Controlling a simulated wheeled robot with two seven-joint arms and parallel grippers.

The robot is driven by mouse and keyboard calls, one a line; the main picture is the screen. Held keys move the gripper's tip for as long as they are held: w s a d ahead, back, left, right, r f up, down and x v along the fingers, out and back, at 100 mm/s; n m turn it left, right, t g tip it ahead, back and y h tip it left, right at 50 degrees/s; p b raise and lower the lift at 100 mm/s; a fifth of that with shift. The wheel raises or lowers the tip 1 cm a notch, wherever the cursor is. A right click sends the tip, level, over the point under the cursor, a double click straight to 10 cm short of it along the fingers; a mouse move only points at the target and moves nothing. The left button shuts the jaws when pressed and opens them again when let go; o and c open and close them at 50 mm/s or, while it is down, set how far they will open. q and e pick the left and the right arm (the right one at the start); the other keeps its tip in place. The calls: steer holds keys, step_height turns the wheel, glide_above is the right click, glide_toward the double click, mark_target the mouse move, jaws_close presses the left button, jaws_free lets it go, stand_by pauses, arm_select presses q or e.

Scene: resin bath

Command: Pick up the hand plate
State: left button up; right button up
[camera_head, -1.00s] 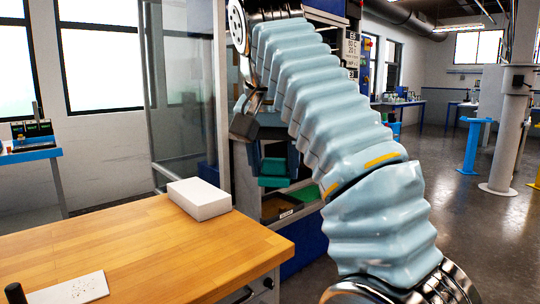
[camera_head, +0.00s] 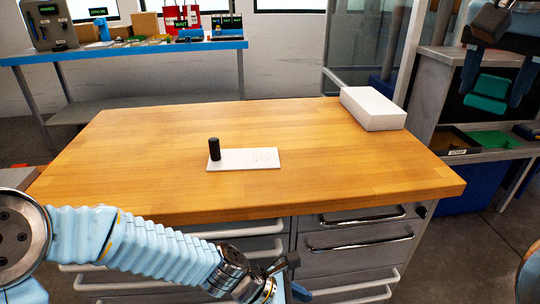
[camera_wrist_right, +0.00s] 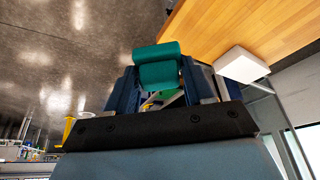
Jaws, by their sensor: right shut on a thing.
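The hand plate (camera_head: 252,159) is a flat white plate with faint speckles and an upright black handle (camera_head: 214,149) at its left end. It lies flat in the middle of the wooden bench, with neither gripper touching it. My right gripper (camera_head: 491,94) is at the upper right of the head view, shut on a teal block (camera_head: 487,88). The right wrist view shows the teal block (camera_wrist_right: 158,66) between the two dark blue fingers. My left gripper (camera_head: 288,282) is low in front of the bench drawers, partly cut off by the lower edge; its finger opening is unclear.
The wooden bench top (camera_head: 330,160) is clear around the plate. A white box (camera_head: 372,108) stands at its back right corner. Drawers with bar handles (camera_head: 360,236) are below. Bins (camera_head: 490,140) stand to the right. A blue side table (camera_head: 130,52) with instruments is behind on the left.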

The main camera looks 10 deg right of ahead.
arm_select(q)
steer(key=w+d+r+n+t+h, duration=0.15)
steer(key=w+r, duration=0.25)
steer(key=r, duration=0.9)
steer(key=w+r+n+t+h, duration=0.1)
steer(key=w+r+t+h, duration=0.25)
steer(key=r, duration=0.85)
steer(key=w+a+r+n+t+y, duration=0.1)
steer(key=w+a+r+n+t, duration=0.1)
steer(key=w+a+r, duration=0.4)
steer(key=n+t+y, duration=0.3)
steer(key=n, duration=0.2)
glide_toward(210, 147)
steer(key=shift+s+d+r+m, duration=0.2)
steer(key=shift+s+m, duration=0.05)
steer(key=shift+w+f, duration=0.25)
steer(key=shift+w, duration=0.05)
steer(key=shift+t, duration=0.3)
steer(key=x, duration=1.1)
steer(key=shift+f, duration=0.25)
jaws_close()
